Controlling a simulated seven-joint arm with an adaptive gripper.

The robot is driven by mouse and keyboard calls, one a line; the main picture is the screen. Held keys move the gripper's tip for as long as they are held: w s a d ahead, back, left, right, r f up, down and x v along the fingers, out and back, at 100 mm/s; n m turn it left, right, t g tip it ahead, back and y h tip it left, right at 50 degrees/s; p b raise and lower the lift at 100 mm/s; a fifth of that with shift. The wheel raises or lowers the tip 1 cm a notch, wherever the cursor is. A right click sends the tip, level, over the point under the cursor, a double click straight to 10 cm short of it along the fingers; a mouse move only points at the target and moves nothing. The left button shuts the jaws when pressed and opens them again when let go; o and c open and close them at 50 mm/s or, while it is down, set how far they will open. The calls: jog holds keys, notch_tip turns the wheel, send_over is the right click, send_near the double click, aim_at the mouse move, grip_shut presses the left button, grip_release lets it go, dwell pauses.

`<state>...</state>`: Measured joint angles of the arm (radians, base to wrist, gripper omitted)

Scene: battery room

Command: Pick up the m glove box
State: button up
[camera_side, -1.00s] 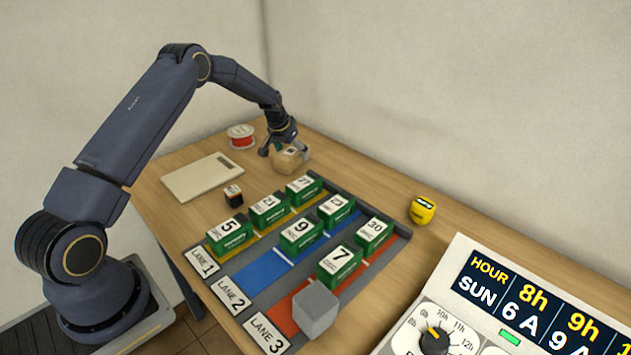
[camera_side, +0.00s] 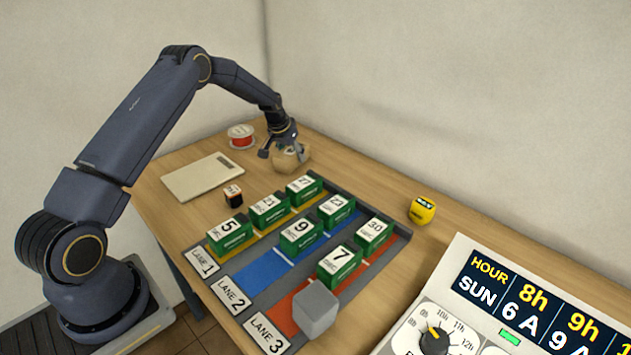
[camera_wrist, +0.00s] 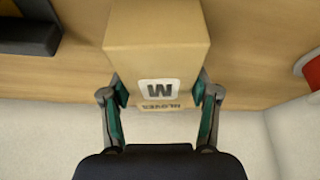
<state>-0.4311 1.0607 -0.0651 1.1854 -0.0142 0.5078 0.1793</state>
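The m glove box (camera_side: 291,158) is a tan cardboard box on the table's far part, below my gripper in the side view. In the wrist view the glove box (camera_wrist: 155,48) shows a white label with "M" and "GLOVES", upside down. My gripper (camera_side: 284,152) is down at the box. In the wrist view my gripper (camera_wrist: 160,94) has its two teal-padded fingers apart, one on each side of the box's labelled end. The pads look very close to the box sides; I cannot tell if they touch.
A red spool (camera_side: 241,136) and a pale flat panel (camera_side: 202,176) lie left of the box. A small dark battery (camera_side: 233,195) stands nearer. Green numbered boxes stand on the lane tray (camera_side: 218,262). A yellow tape measure (camera_side: 422,210) is right.

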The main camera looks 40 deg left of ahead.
jog(key=c, duration=0.7)
